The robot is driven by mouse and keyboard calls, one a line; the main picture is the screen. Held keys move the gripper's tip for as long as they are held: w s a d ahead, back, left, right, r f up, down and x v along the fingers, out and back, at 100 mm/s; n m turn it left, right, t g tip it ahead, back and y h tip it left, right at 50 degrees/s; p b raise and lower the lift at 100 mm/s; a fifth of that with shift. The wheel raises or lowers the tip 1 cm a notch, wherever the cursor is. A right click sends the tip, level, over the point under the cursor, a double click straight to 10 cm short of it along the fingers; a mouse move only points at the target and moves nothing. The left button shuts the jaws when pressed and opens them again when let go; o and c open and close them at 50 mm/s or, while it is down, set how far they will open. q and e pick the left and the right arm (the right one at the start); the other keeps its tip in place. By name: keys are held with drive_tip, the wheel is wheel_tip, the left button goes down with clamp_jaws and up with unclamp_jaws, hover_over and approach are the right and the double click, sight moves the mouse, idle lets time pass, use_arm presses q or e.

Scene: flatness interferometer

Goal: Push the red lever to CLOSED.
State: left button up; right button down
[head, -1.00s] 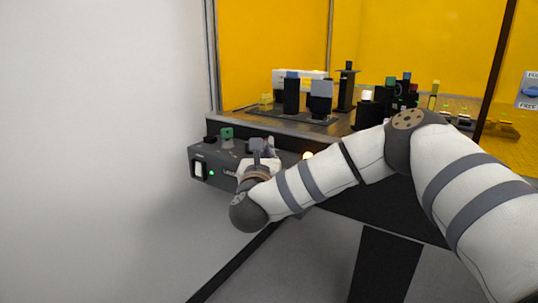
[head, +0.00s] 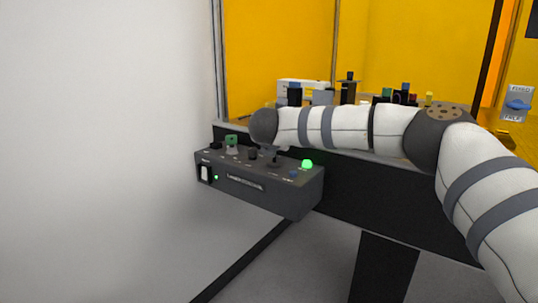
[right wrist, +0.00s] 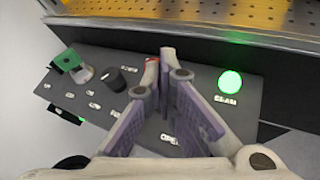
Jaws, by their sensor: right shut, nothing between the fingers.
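The red lever (right wrist: 153,60) shows only as a small red patch at the tip of my right gripper's left finger in the right wrist view. The rest of it is hidden behind the fingers, so I cannot tell its position or whether they touch. My right gripper (right wrist: 161,68) is shut and empty, over the top of the grey control box (head: 264,188). An "OPEN" label (right wrist: 168,138) shows between the fingers; no CLOSED label is readable. In the head view the gripper is mostly hidden by my right wrist. My left gripper is not in view.
A green lamp (right wrist: 230,82) glows on the box, right of my gripper. A green knob (head: 231,141) and a black knob (right wrist: 122,79) stand to its left. The optical table (right wrist: 170,33) is behind the box. A white wall borders the left.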

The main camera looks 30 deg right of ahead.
drive_tip(key=shift+w+d+r+g+y, duration=0.1)
drive_tip(key=shift+d+r+g+y, duration=0.15)
drive_tip(key=shift+d+g+y, duration=0.1)
drive_tip(key=shift+w+d+f, duration=0.2)
drive_tip(key=shift+d, duration=0.25)
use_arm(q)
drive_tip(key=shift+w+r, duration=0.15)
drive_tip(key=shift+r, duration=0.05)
use_arm(e)
drive_tip(key=shift+r, duration=0.15)
use_arm(q)
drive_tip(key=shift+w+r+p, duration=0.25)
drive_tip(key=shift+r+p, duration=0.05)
drive_tip(key=shift+p, duration=0.05)
use_arm(e)
drive_tip(key=shift+r, duration=0.65)
